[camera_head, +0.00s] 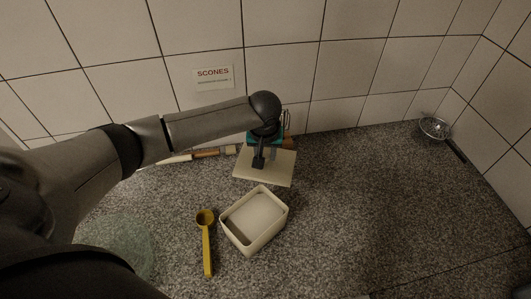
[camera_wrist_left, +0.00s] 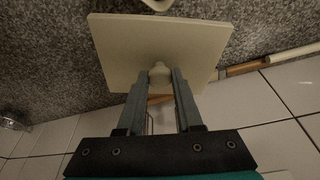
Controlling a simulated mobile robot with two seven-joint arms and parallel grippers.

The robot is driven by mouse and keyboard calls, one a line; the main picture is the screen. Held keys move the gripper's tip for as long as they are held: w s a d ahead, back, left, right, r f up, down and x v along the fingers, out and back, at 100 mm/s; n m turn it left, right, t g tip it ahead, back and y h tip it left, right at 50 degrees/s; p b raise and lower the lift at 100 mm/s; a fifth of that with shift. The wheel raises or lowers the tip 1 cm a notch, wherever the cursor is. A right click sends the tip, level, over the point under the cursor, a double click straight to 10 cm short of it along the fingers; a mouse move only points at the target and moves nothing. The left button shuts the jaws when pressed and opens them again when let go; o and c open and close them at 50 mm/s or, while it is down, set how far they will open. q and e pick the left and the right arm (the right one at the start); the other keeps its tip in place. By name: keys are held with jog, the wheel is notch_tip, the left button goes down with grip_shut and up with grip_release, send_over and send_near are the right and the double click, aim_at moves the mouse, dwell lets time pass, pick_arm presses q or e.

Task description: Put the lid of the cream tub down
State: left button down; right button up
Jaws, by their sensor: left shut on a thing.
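The cream tub (camera_head: 231,234) stands open on the speckled counter in the middle of the head view, its pale contents showing. Its flat cream lid (camera_head: 280,172) is behind the tub, clear of its opening. My left gripper (camera_head: 258,162) comes from above and is shut on the lid's small knob. The wrist view shows both fingers (camera_wrist_left: 161,78) either side of the knob, with the lid (camera_wrist_left: 120,45) roughly flat beyond them. I cannot tell whether the lid touches the counter. My right gripper is not in view.
A yellow scoop (camera_head: 207,250) lies left of the tub. A wooden-handled utensil (camera_head: 207,153) lies along the tiled wall, left of the lid. A greenish glass dish (camera_head: 125,240) is front left, partly behind my arm. A metal bowl or strainer (camera_head: 434,128) sits far right. The right counter is clear.

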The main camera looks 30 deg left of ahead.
aim_at(265, 173)
pick_arm(q)
jog(key=shift+f, duration=0.1)
jog(key=shift+f, duration=0.35)
jog(key=c, duration=0.6)
grip_release()
jog(key=shift+o, duration=0.2)
jog(key=shift+r, duration=0.3)
jog(key=v, duration=1.2)
jog(key=shift+r+p, duration=0.2)
jog(key=shift+p, duration=0.2)
